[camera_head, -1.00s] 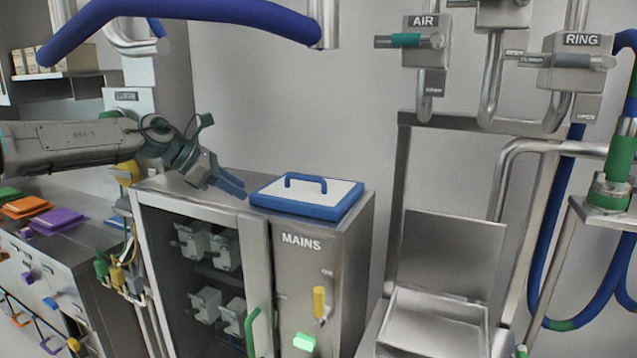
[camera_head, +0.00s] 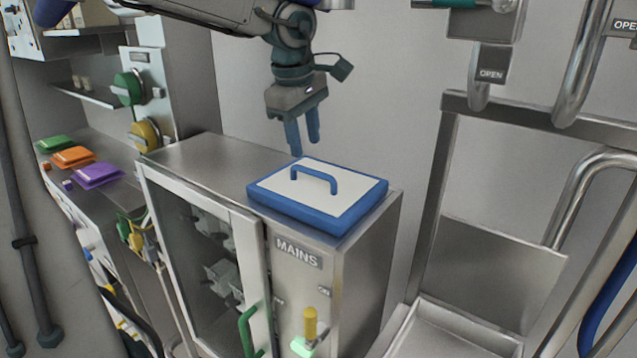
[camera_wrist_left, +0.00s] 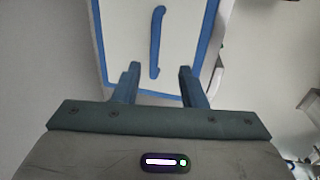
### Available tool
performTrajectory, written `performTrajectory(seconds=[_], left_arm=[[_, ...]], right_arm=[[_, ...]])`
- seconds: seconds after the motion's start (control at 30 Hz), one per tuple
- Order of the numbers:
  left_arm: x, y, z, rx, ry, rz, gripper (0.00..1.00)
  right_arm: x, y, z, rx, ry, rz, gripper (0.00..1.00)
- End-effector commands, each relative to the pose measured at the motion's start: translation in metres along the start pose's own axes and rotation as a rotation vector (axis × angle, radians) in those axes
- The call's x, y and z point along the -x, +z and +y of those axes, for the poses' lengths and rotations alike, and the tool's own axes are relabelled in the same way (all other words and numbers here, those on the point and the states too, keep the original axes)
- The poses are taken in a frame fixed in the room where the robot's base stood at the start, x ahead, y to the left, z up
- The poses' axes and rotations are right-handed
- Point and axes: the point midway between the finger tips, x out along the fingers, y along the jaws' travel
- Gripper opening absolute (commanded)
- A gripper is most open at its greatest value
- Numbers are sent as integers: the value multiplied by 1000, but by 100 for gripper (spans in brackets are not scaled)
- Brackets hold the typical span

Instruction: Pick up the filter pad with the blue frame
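The filter pad with the blue frame (camera_head: 333,207) lies flat on top of the steel MAINS cabinet. It has a white face and a blue handle (camera_head: 315,177) standing up from its middle. My left gripper (camera_head: 305,148) points down just above and behind the pad, with its two blue fingers apart and nothing between them. In the left wrist view the pad (camera_wrist_left: 187,40) lies beyond the fingertips, and its handle (camera_wrist_left: 157,42) lines up with the gap between the fingers (camera_wrist_left: 160,75). My right gripper is not in view.
The MAINS cabinet (camera_head: 222,155) has bare top surface left of the pad. Green, orange and purple pads (camera_head: 97,175) lie on a counter at left. A steel frame with a tray (camera_head: 470,332) stands at right. Pipes hang at upper right.

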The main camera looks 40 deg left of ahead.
Motion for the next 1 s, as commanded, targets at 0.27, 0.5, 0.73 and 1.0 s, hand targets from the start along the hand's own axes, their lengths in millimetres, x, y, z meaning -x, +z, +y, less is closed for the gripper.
performTrajectory(seconds=[0.27, 0.5, 0.73, 1.0], left_arm=[[-22, 2, 1, -1, -4, -3, 38], [-55, 3, 1, 1, -2, -3, 38], [-62, 3, 1, 1, 2, -3, 38], [-62, 3, 1, 1, 2, -2, 1]], right_arm=[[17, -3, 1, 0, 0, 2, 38], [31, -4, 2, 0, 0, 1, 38], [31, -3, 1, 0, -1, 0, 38], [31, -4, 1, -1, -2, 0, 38]])
